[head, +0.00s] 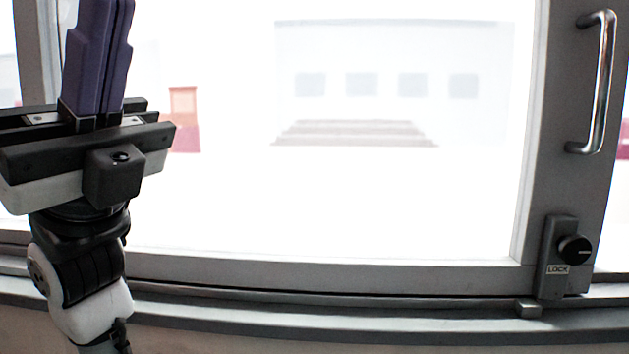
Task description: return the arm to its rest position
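My gripper (108,14) is at the left of the head view, pointing up, with its purple fingers side by side and pressed together. Nothing shows between them. The fingertips reach the top edge of the picture, so their very ends may be cut off. My wrist and arm run down below it to the bottom edge. The gripper is in front of a large framed glass pane (330,190) and overlaps the left part of its frame.
The grey door frame on the right carries a metal pull handle (604,85) and a lock with a black knob (574,249), labelled LOCK. A grey sill (330,318) runs along the bottom. Steps (354,133) and a pale building show beyond the glass.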

